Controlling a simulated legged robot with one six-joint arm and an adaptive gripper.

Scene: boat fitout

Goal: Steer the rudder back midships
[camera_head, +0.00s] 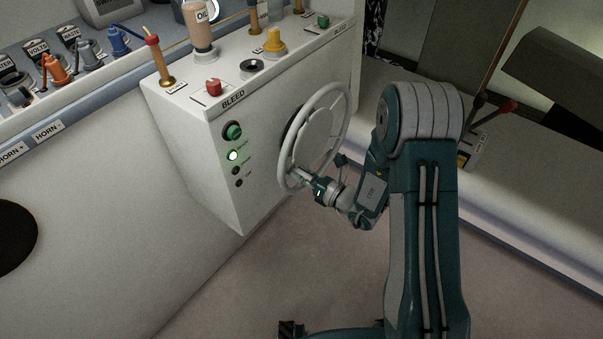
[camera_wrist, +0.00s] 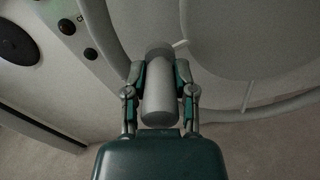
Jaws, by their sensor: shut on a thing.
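The pale grey steering wheel (camera_head: 331,93) is mounted on the side of the white console (camera_head: 190,160). A short cylindrical knob (camera_wrist: 159,101) stands out from the wheel rim. In the wrist view my gripper (camera_wrist: 161,80) has one finger on each side of this knob and is shut on it. In the head view my gripper (camera_head: 305,180) is at the lower left part of the wheel, and my arm comes in from the right. The wheel rim (camera_wrist: 105,30) also shows in the wrist view, close behind the fingers. The rudder itself is not in view.
A green button (camera_head: 233,131) and a lit green lamp (camera_head: 233,155) sit on the console face left of the wheel. A red knob (camera_head: 213,87) and an oil bottle (camera_head: 200,32) are on top. The floor below is clear.

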